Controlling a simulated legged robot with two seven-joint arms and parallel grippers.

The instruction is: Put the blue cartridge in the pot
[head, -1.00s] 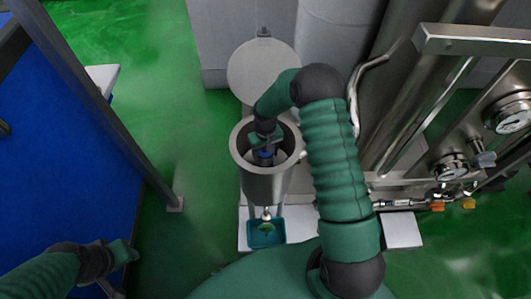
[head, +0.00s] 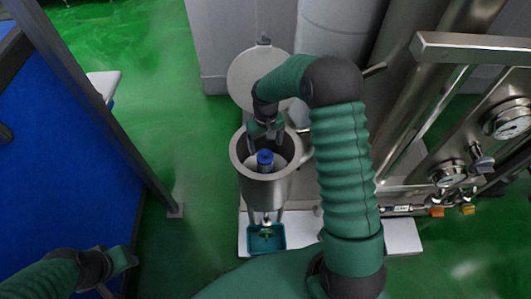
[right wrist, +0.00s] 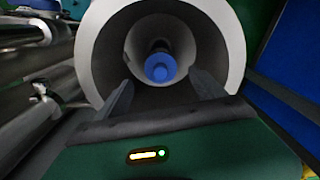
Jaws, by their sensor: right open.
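The blue cartridge (head: 265,158) stands inside the steel pot (head: 240,160), its blue top showing within the rim. It also shows in the right wrist view (right wrist: 160,67), deep inside the round pot wall (right wrist: 233,50). My right gripper (head: 266,138) is above the pot opening, open and apart from the cartridge. In the right wrist view its two fingers (right wrist: 163,93) are spread with nothing between them. My left gripper (head: 128,257) is at the lower left, away from the pot; its jaws are too small to read.
The pot's round lid (head: 250,72) is swung open behind it. A teal tray (head: 252,246) sits below the pot's outlet. Steel pipes and gauges (head: 507,119) stand on the right. A blue panel (head: 60,170) with a dark frame is on the left, with green floor between.

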